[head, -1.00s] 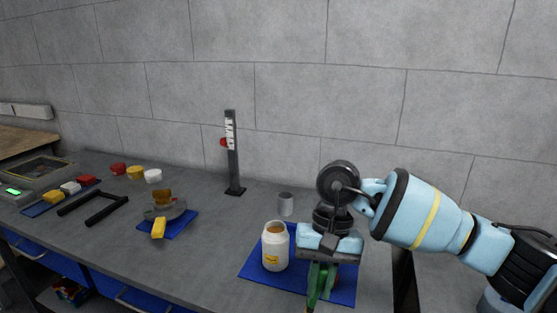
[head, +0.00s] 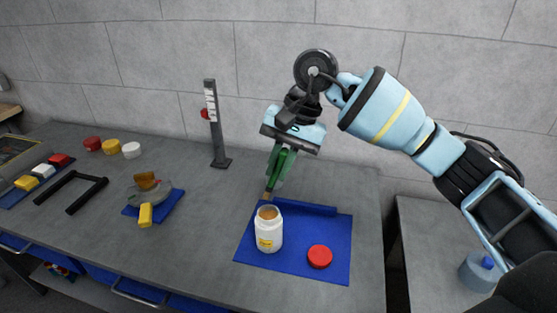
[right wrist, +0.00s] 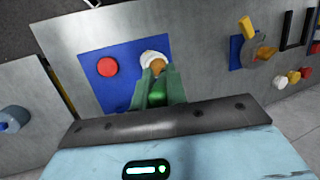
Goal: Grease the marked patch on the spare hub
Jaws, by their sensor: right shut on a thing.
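My right gripper (head: 280,165) is shut on a green-handled brush, whose brown tip (head: 268,194) points down just above and behind the mouth of an open white jar (head: 268,233). The jar has a yellow label and brown grease inside. In the right wrist view the green fingers (right wrist: 157,88) cover part of the jar (right wrist: 153,57). What looks like the spare hub (head: 150,193), a grey round part with an orange-brown piece on top, sits on a small blue mat to the left. A yellow block (head: 146,214) is at its front. I cannot make out the marked patch. My left gripper is out of view.
The jar and a red lid (head: 319,256) are on a blue mat (head: 300,272). A dark upright post (head: 216,130) stands behind. A black U-shaped handle (head: 72,191) and several coloured pieces lie left. A grey-blue bottle (head: 478,273) stands at right. The table's middle is clear.

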